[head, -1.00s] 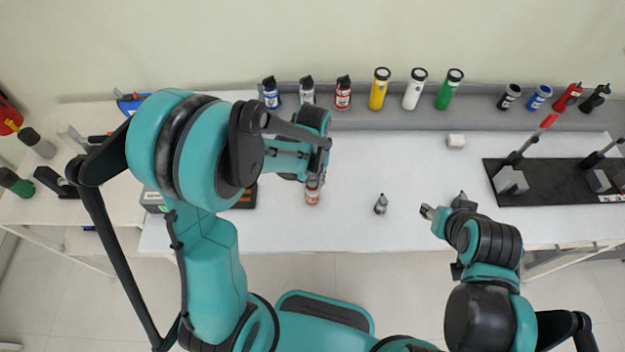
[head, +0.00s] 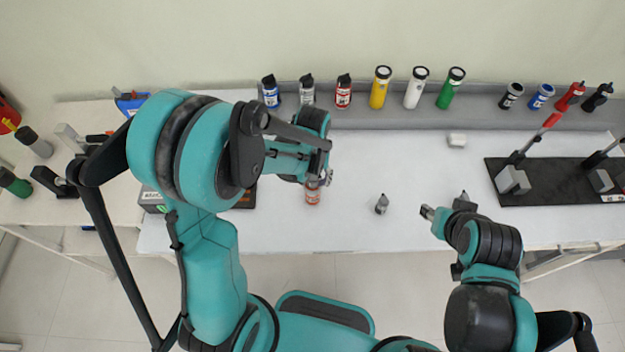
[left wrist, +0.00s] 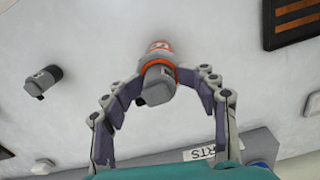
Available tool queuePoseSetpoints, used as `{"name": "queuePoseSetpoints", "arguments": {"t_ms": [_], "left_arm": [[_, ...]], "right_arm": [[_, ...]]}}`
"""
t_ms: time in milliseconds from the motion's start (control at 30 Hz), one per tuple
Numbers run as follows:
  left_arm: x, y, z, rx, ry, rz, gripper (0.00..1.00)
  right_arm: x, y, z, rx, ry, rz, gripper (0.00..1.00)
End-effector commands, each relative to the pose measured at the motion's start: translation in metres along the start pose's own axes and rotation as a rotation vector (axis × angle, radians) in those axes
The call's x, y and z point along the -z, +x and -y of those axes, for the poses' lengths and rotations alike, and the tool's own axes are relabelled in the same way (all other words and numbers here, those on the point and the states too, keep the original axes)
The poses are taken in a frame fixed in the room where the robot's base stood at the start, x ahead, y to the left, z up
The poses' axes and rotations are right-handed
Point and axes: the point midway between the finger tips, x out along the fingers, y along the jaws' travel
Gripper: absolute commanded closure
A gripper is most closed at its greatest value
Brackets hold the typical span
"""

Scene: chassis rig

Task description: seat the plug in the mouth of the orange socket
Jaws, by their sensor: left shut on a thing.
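The orange socket (head: 313,196) stands on the white bench below my left gripper (head: 320,180), which is partly covered by its own arm. In the left wrist view the fingers of the left gripper (left wrist: 160,85) come in from both sides around a grey plug (left wrist: 157,88). The gripper is shut on the plug. The orange rim of the socket (left wrist: 158,48) shows right behind the plug, in line with it. How deep the plug sits cannot be told. My right gripper (head: 445,207) is open and empty over the bench's front part.
A second grey piece (head: 381,204) stands right of the socket. A white block (head: 457,140) lies farther back. A dark box (head: 246,194) is left of the socket. A black rack (head: 550,190) is at right. Several bottles and torches line the back ledge (head: 440,118).

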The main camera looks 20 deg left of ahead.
Motion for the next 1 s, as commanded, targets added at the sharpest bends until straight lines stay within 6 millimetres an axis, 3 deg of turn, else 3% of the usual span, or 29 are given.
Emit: {"name": "queuePoseSetpoints", "arguments": {"t_ms": [167,600,867,1000], "left_arm": [[0.000,-0.009,0.000,-0.001,0.000,0.000,0.51],[0.000,-0.102,0.000,0.000,0.000,-0.001,0.51],[-0.001,-0.128,0.001,-0.002,0.001,-0.007,0.51],[-0.012,-0.145,0.009,-0.016,0.013,-0.068,0.51]], "right_arm": [[0.006,-0.008,0.000,0.000,0.000,0.000,0.60],[0.018,-0.026,0.000,0.000,0.000,0.000,0.60],[0.021,-0.029,0.000,0.000,0.000,0.000,0.60],[0.021,-0.029,0.000,0.000,0.000,0.000,0.60]]}}
